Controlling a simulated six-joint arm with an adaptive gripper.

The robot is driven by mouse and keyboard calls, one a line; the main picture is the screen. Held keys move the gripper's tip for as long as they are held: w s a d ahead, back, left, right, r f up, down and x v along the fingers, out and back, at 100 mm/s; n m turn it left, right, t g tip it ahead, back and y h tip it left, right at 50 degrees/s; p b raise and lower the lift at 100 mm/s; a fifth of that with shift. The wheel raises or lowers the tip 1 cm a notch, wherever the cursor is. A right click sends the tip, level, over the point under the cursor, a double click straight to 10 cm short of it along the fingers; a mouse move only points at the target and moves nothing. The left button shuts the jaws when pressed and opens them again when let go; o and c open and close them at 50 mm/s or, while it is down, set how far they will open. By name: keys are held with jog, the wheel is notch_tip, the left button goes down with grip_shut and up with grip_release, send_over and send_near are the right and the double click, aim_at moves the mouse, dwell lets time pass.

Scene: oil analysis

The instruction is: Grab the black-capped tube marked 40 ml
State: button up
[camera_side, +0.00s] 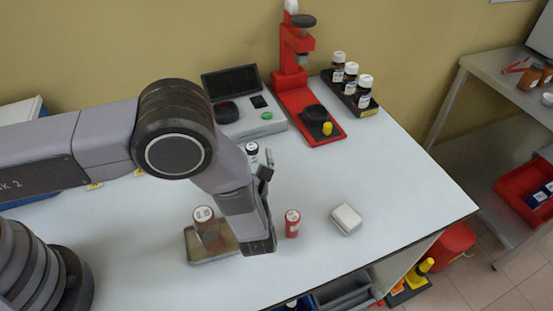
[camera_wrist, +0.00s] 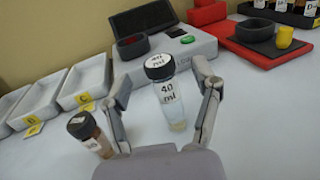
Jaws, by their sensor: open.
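The black-capped tube (camera_wrist: 173,102) stands upright in the wrist view, clear-walled with a white label reading 40 ml and a little pale liquid at its bottom. In the side view its dark top (camera_side: 252,148) shows just behind my gripper (camera_side: 265,180). My gripper (camera_wrist: 165,105) is open, with one finger to the left of the tube and one to the right. The tube stands between the fingers, and I see a gap on the left side. Whether the right finger touches it I cannot tell.
A smaller dark-capped brown bottle (camera_wrist: 90,134) stands close by the left finger. Grey trays (camera_wrist: 88,82) with yellow tags lie left. A grey device (camera_side: 250,115) stands behind.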

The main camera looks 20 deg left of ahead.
jog(key=shift+x, duration=1.2)
grip_shut()
